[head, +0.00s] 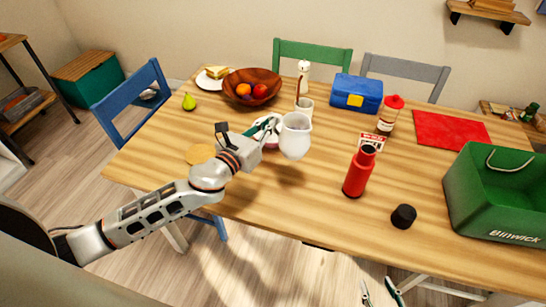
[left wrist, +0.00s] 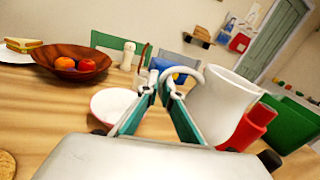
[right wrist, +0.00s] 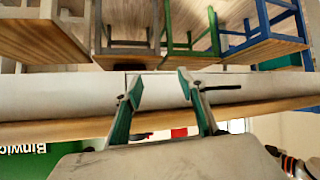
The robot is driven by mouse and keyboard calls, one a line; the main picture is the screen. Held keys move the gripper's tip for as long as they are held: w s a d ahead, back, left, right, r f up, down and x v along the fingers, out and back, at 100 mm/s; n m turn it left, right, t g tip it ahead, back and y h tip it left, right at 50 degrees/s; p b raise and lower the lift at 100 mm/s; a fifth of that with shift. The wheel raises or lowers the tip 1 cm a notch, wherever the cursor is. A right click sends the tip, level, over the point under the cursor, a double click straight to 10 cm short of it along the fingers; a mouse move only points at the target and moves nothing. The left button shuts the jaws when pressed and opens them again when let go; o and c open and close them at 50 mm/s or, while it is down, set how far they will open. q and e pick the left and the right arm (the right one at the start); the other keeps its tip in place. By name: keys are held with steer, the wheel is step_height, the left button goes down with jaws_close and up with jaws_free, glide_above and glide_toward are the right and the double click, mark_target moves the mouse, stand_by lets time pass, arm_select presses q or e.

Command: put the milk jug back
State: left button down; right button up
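The white milk jug (head: 296,138) is at the middle of the table in the head view. It appears to be held above the tabletop, with a shadow below. In the left wrist view the jug (left wrist: 222,105) is right of the fingers, its looped handle between the fingertips. My left gripper (head: 272,124) is shut on that handle; the fingertips also show in the left wrist view (left wrist: 162,88). My right gripper (head: 381,292) is open and empty at the table's front edge; it also shows in the right wrist view (right wrist: 160,88).
A pale bowl (left wrist: 112,104) lies close behind the left gripper. A small cup (head: 305,106) stands behind the jug. A red bottle (head: 358,173), black lid (head: 403,216) and green crate (head: 490,195) are to the right. A round mat (head: 199,154) lies left, with bare table in front.

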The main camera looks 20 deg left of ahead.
arm_select(q)
step_height(320, 180, down, 12)
steer(key=b, duration=0.5)
steer(key=shift+r, duration=0.25)
steer(key=shift+f+b, duration=0.25)
steer(key=shift+b, duration=0.1)
steer(key=shift+r, duration=0.1)
steer(key=c, duration=2.2)
jaws_free()
steer(key=shift+c, duration=0.2)
arm_select(e)
step_height(320, 180, down, 6)
steer(key=shift+s+d+f, duration=0.2)
steer(key=shift+d, duration=0.1)
steer(key=shift+f, duration=0.1)
